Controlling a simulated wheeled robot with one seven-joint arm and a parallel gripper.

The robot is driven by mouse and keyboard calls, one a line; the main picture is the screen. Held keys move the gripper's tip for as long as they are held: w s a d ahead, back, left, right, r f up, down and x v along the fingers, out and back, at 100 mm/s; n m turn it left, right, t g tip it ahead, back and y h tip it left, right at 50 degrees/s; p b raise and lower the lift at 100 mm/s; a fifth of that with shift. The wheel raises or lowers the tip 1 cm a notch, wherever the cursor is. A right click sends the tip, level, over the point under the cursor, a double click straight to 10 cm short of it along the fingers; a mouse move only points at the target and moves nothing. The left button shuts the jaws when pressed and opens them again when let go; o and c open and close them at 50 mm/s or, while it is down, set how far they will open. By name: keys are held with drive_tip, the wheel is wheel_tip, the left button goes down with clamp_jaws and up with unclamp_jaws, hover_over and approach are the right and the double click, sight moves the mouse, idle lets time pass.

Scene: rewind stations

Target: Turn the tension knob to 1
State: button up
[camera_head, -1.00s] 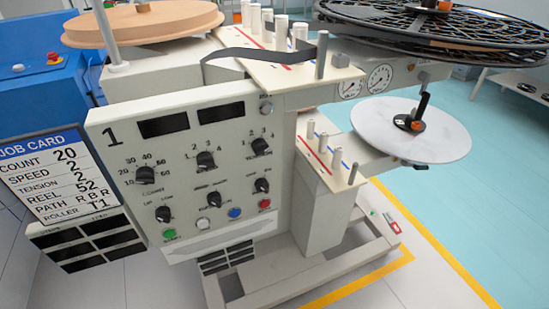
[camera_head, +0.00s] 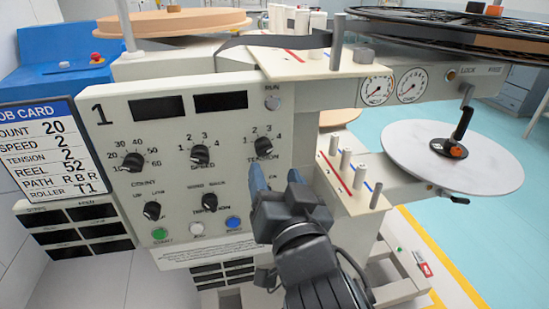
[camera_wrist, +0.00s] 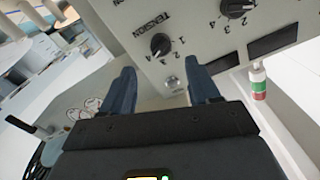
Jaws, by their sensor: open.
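The tension knob (camera_head: 263,147) is a black pointer knob at the upper right of the beige control panel (camera_head: 120,185), with numbers around it and TENSION printed below. Its exact pointer setting is too small to read surely. My gripper (camera_head: 275,178) is open and empty, its blue fingers pointing up just below the knob in the head view. In the wrist view the knob (camera_wrist: 161,44) shows beyond and between the two fingertips (camera_wrist: 160,70), apart from them. My gripper and arm hide the panel's lower right part.
The speed knob (camera_head: 199,155) and count knob (camera_head: 133,162) sit to the left. Green, white and blue buttons line the panel bottom. A job card (camera_head: 45,150) reads TENSION 2. White roller posts (camera_head: 346,160) and a pale reel disc (camera_head: 452,158) stand to the right.

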sight(266, 151)
drive_tip(key=shift+x, duration=4)
drive_tip(key=shift+c, duration=0.2)
drive_tip(key=c, duration=1)
